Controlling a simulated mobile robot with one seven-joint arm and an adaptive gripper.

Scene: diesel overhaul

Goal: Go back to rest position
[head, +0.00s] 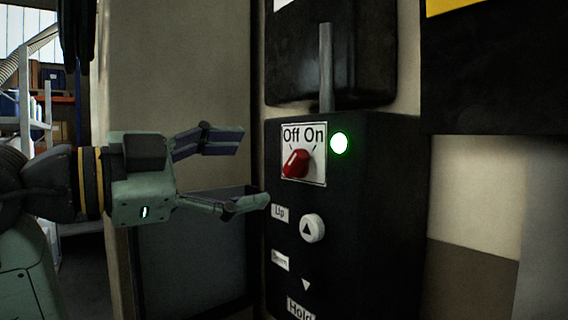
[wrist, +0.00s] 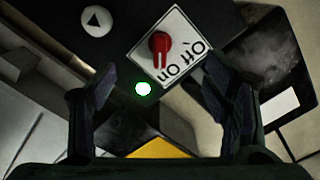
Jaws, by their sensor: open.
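My gripper (head: 252,170) is open and empty at the left of a black control box (head: 385,230), its fingers pointing right towards it. The box carries a white Off/On plate (head: 318,172) with a red rotary switch (head: 296,163). The switch is tilted, its upper end leaning right towards On. A green lamp (head: 339,143) beside the plate is lit. In the wrist view, the red switch (wrist: 159,45) and lit lamp (wrist: 144,88) show between the spread fingers, with nothing held. In the head view a gap shows between the fingers and the switch.
An Up button (head: 312,228) sits below the switch, with Down and Hold labels lower. A grey bar (head: 326,68) rises above the box. A beige column (head: 175,70) stands behind my gripper. Shelving (head: 45,110) is at the far left.

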